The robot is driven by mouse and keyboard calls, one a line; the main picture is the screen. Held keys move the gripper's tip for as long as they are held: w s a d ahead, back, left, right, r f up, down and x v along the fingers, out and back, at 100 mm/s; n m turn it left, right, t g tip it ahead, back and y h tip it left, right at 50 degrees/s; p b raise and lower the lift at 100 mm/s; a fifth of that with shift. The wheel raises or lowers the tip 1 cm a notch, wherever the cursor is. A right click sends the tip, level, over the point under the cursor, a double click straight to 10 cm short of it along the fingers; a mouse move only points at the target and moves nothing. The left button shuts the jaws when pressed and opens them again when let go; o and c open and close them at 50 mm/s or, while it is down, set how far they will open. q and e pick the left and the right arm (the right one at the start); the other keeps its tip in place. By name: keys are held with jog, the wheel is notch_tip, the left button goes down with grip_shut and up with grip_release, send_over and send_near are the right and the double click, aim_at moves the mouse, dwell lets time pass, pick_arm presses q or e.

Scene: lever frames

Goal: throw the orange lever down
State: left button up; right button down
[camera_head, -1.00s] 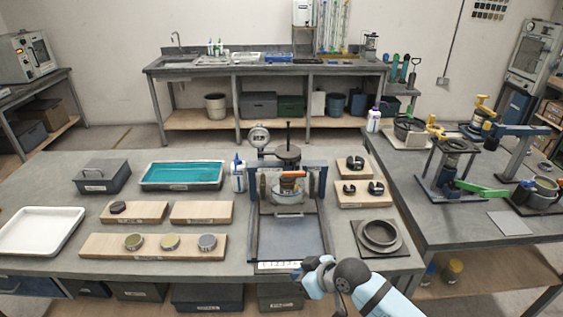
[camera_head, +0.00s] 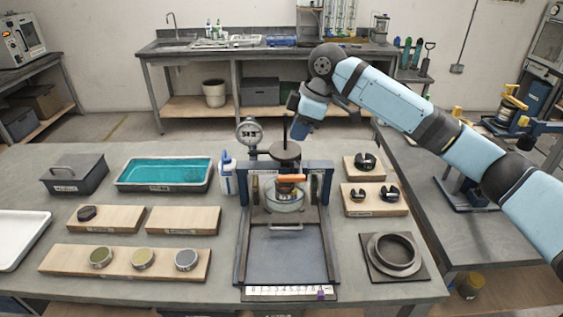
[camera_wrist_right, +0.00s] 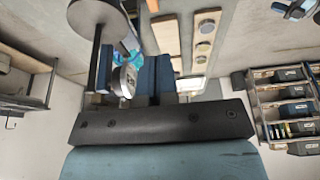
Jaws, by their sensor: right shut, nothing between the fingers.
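The orange lever (camera_head: 292,178) is a short orange bar, roughly level, in the middle of a dark press-like frame (camera_head: 243,220) on the front table. A round clear dish (camera_head: 284,199) sits below it. A dark disc on a vertical rod (camera_head: 285,150) stands above the lever. My right gripper (camera_head: 298,132) is shut and empty, pointing down behind and above the frame, beside the rod and apart from the lever. In the right wrist view its blue fingers (camera_wrist_right: 154,75) show close to the dial gauge; the lever cannot be made out there. My left gripper is not in view.
A teal-filled tray (camera_head: 165,172) lies left.

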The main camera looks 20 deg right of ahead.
jog(key=shift+w+d+r, duration=0.2)
jog(key=shift+d+r, duration=0.05)
jog(key=shift+r, duration=0.35)
jog(key=shift+w+d+r, duration=0.2)
jog(key=shift+d+r, duration=0.05)
jog(key=shift+r, duration=0.35)
send_near(285, 176)
jog(key=x, duration=0.5)
jog(key=shift+w+a+f+p, duration=0.15)
jog(key=shift+a+p, duration=0.15)
jog(key=shift+p, duration=0.1)
jog(key=shift+f, duration=0.7)
jog(key=shift+w, duration=0.1)
